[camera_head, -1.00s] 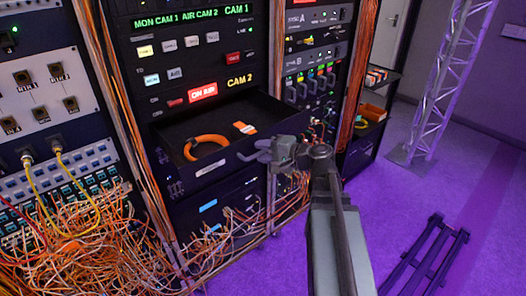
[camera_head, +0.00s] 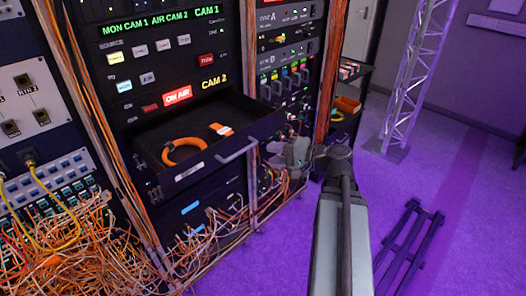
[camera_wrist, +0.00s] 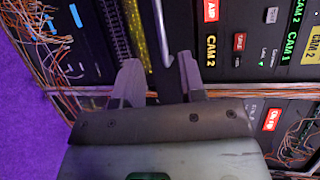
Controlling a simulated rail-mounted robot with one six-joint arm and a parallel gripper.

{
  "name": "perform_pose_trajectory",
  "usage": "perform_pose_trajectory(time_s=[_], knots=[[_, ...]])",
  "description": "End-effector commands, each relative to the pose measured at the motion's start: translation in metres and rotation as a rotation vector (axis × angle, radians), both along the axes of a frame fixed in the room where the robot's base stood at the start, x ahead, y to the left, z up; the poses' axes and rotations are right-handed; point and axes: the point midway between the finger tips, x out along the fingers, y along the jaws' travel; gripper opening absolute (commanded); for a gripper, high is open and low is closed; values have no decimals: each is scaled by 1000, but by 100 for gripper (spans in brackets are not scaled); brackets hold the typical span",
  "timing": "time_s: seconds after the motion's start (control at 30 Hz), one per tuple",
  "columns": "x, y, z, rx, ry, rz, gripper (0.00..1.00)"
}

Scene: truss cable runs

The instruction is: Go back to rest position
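My gripper (camera_head: 271,154) is in front of the rack, just right of the open drawer (camera_head: 190,172). In the wrist view its two fingers (camera_wrist: 160,75) are spread, with nothing held between them. The drawer's metal handle (camera_head: 239,151) stands clear to the left of the fingers in the head view. In the wrist view the handle (camera_wrist: 162,35) shows beyond the fingertips. An orange cable coil (camera_head: 184,152) and a small orange-and-white item (camera_head: 221,129) lie in the drawer. My arm reaches up from the lower right of the head view.
Loose orange cables (camera_head: 70,250) spill from the patch panel at left. A truss tower (camera_head: 412,75) stands at right on purple floor. A low dark frame (camera_head: 408,247) lies on the floor. A shelf (camera_head: 345,100) with orange bins is behind my arm.

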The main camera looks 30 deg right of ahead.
Motion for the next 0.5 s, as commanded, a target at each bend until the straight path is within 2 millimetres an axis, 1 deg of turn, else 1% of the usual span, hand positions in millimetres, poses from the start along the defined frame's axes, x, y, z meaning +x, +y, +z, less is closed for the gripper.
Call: perform_pose_trajectory(time_s=[0.37, 0.43, 0.47, 0.5], knots=[[0, 0, 0, -3, -2, 2, 37], [-2, 0, -6, -35, 18, 12, 37], [-3, 0, -12, -61, 38, 18, 37], [-7, 0, -22, -108, 78, 28, 37]])
